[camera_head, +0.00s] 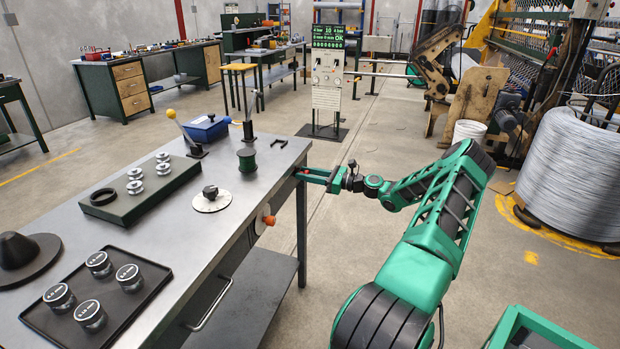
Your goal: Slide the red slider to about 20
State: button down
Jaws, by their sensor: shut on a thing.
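My gripper (304,175) is at the right side of the steel workbench (222,255), near its far right corner, reaching in from the right. Its green fingers are shut on a small red part (312,176), which appears to be the red slider. The fingers and the small size hide most of it. I cannot read any scale or number beside it, so its setting cannot be told.
An orange knob (268,220) sticks out from the bench side, nearer me. Open floor lies right of the bench.

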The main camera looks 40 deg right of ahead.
jog(key=shift+d, duration=0.1)
jog(key=c, duration=1.5)
grip_release()
jog(key=shift+s, duration=0.1)
jog(key=v, duration=1)
jog(key=shift+s+d, duration=0.15)
jog(key=shift+s, duration=0.15)
